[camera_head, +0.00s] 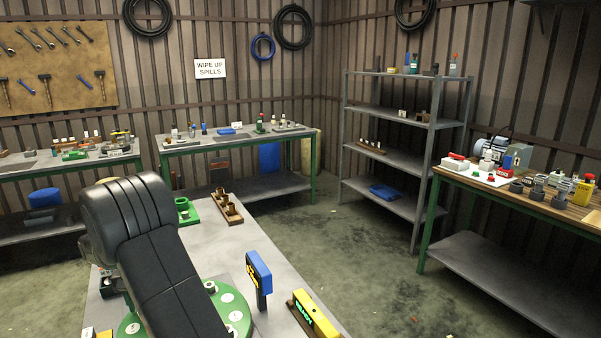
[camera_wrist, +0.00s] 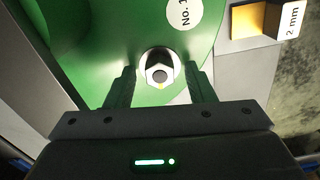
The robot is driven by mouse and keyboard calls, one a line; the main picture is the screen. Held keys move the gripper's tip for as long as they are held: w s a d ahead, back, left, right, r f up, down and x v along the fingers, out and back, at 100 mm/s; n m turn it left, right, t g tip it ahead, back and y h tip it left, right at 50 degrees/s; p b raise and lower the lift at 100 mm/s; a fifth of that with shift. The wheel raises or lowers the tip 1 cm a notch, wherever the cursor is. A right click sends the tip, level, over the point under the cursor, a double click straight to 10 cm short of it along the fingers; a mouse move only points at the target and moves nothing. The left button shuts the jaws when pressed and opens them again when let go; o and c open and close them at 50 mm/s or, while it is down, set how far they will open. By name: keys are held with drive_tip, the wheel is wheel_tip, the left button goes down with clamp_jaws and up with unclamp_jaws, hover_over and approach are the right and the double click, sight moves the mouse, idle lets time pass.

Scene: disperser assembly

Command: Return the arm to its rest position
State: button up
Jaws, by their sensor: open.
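My gripper (camera_wrist: 158,82) is open in the wrist view, with its two dark fingers apart on either side of a silver hex piece (camera_wrist: 160,62). I cannot tell whether the fingers touch it. The hex piece sits on a green round plate (camera_wrist: 100,50) that carries a white "No." label (camera_wrist: 184,14). In the head view the green plate (camera_head: 232,305) shows beside my black arm, which reaches down over the near bench. My gripper is hidden there.
The near bench (camera_head: 215,250) also holds a blue device on a post (camera_head: 258,272), a yellow box with a green display (camera_head: 314,315) and a wooden block with brass pieces (camera_head: 228,207). A block marked "2 mm" (camera_wrist: 290,20) lies by the plate. Floor is open to the right.

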drive_tip(key=shift+r, duration=0.15)
wheel_tip(320, 180, up, 14)
wheel_tip(320, 180, down, 14)
drive_tip(key=shift+r, duration=0.1)
drive_tip(key=shift+f, duration=0.3)
drive_tip(key=n, duration=0.5)
drive_tip(key=n+b, duration=0.1)
drive_tip(key=n, duration=0.3)
drive_tip(key=shift+n, duration=0.3)
drive_tip(key=n+b, duration=0.1)
drive_tip(key=n, duration=0.4)
drive_tip(key=n+b, duration=0.1)
drive_tip(key=n, duration=0.2)
drive_tip(key=shift+n+b, duration=0.35)
drive_tip(key=shift+n, duration=0.55)
